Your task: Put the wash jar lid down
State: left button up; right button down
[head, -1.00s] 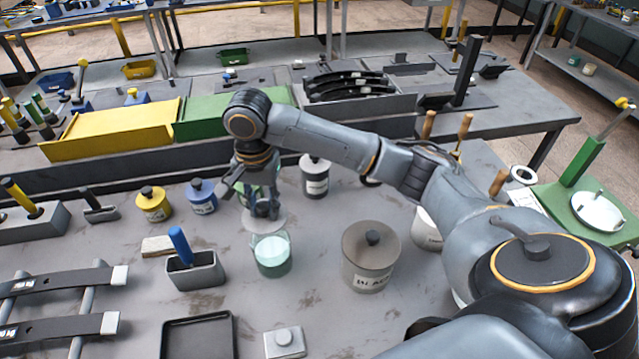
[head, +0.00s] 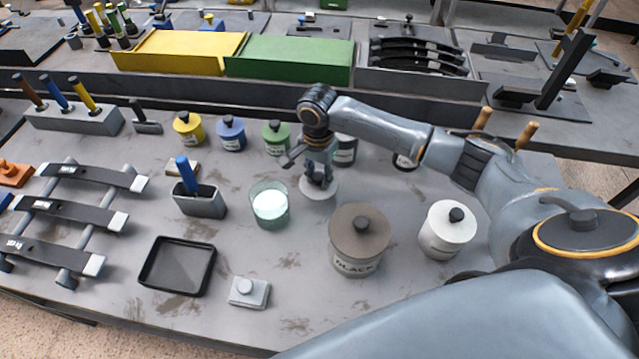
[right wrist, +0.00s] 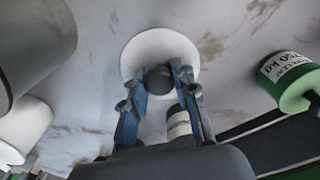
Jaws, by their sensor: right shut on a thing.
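The wash jar (head: 270,206) is an open glass jar with pale green liquid, standing mid-table in the head view. The wash jar lid (head: 319,189) is a pale round disc to the right of the jar, apart from it. It also shows in the right wrist view (right wrist: 148,43), with a dark knob. My right gripper (head: 320,180) points down and is shut on the lid's knob. The lid lies flat at or close to the tabletop; I cannot tell whether it touches. My left gripper is out of view.
A large brown-lidded pot (head: 359,237) and a white pot (head: 447,230) stand to the right and in front. Yellow (head: 188,128), blue (head: 231,133) and green (head: 276,138) pots line the back. A black tray (head: 178,265) lies front left. Bare table surrounds the lid's front.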

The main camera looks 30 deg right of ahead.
aim_at(320, 185)
notch_tip(320, 185, down, 3)
jog(key=shift+s+d+f, duration=0.1)
jog(key=shift+d+f, duration=0.05)
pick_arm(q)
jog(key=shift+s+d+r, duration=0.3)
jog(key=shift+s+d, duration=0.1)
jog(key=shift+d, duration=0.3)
pick_arm(e)
jog(key=shift+f, duration=0.35)
pick_arm(q)
jog(key=shift+p, duration=0.3)
pick_arm(e)
jog(key=c, duration=1)
grip_release()
jog(key=shift+f, duration=0.1)
jog(key=shift+c, duration=0.2)
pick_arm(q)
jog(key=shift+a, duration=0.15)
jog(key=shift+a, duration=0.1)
